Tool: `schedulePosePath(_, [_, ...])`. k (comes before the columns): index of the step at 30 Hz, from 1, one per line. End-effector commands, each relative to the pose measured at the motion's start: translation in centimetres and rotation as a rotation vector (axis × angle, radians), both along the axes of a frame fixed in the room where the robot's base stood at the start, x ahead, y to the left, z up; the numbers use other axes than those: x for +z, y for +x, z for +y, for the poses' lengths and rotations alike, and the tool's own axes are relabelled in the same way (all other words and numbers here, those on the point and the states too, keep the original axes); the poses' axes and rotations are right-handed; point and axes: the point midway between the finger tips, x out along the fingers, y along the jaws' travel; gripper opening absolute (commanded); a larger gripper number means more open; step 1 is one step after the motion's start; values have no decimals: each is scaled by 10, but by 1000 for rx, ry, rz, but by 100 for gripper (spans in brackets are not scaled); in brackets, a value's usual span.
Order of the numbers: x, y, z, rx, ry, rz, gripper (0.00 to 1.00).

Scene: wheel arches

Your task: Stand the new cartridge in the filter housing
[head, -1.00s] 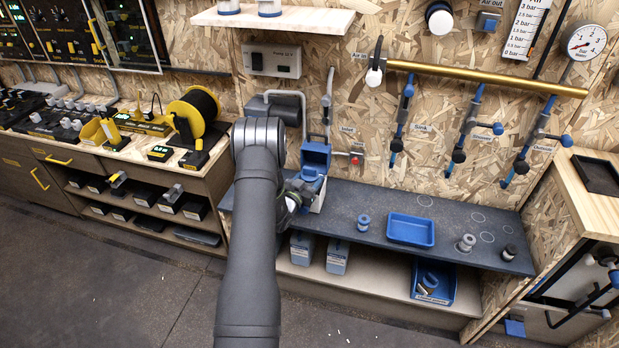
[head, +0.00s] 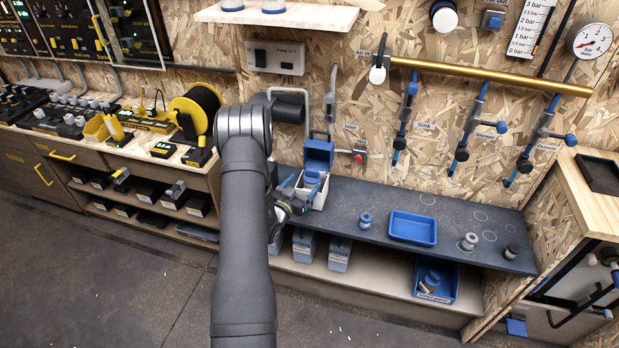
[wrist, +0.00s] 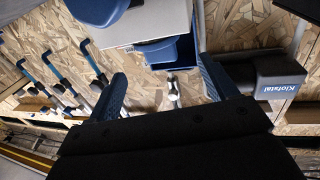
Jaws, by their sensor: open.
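A pale box with a raised blue lid (head: 318,154), apparently the filter housing, stands at the bench's left end against the wall. My gripper (head: 294,203) is just in front and left of it, partly hidden by my arm. In the wrist view my gripper (wrist: 162,72) has its two blue fingers spread with nothing between them. The pale box (wrist: 150,22) and blue parts lie beyond the fingers. A blue-and-grey cylinder (head: 365,221) stands on the bench right of the housing. A pale grey cylinder (head: 468,241) stands farther right. I cannot tell which is the new cartridge.
A blue tray (head: 412,229) sits mid-bench; a dark cylinder (head: 512,251) stands at the right end. A blue bin (head: 436,283) with a cylinder and blue-topped containers (head: 338,254) are on the lower shelf. Pipes and blue-handled valves (head: 404,120) hang on the wall above.

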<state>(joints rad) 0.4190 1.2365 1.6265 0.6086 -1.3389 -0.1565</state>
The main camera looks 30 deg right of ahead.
Motion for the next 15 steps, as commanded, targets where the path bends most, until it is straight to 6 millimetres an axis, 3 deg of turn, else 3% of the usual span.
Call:
schedulePosePath(6, [-1,-19,31,1,1,2,78])
schedulePosePath(15, [0,-26,41,-1,-1,-1,78])
